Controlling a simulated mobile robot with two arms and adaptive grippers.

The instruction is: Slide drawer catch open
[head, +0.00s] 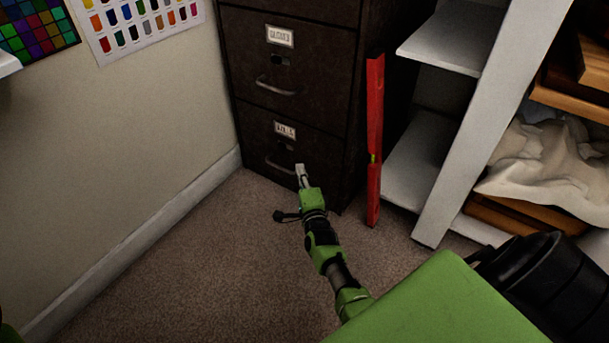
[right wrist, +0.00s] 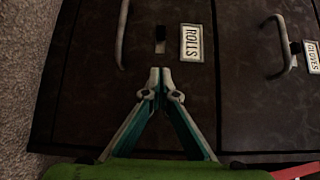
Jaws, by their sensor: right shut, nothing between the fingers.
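The dark brown filing cabinet (head: 312,120) stands in the corner. Its lower drawer (head: 265,137) is shut. My right gripper (head: 301,167) is shut and empty in front of this drawer, near the right end of the handle. In the right wrist view its fingertips (right wrist: 160,72) meet just below the catch in the picture; I cannot tell whether they touch the drawer front. My left gripper is out of view.
The upper drawer, with its own handle (head: 277,86) and label (head: 280,36), is shut. A red level (head: 375,140) leans upright at the cabinet's right side. A white shelf unit (head: 463,120) stands further right. Carpet to the left of my right arm is clear.

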